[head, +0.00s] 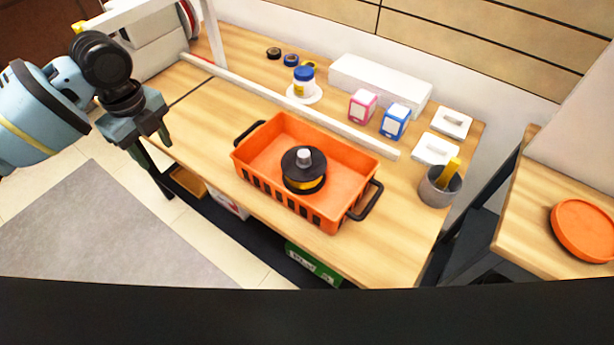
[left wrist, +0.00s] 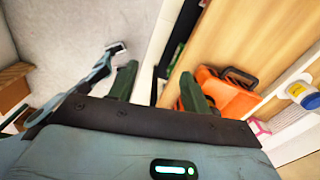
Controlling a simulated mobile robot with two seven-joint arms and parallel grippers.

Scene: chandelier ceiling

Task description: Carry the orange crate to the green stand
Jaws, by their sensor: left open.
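The orange crate (head: 265,150) sits on the wooden table, with black handles at its two ends. It holds a dark round object with a yellow band and a grey knob (head: 304,170). My left gripper (head: 150,143) is open and empty, to the left of the crate, over the table's left edge and apart from the crate. In the left wrist view, the crate (left wrist: 228,98) shows beyond the right finger of my left gripper (left wrist: 157,87), partly hidden. My right gripper is not in view. I cannot make out a green stand.
A white rail (head: 300,110) runs behind the crate. A white jar (head: 303,82), pink box (head: 362,105), blue box (head: 394,122) and grey cup (head: 439,186) stand near the back and right. An orange round dish (head: 584,230) lies on another table. A green box (head: 313,263) is below.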

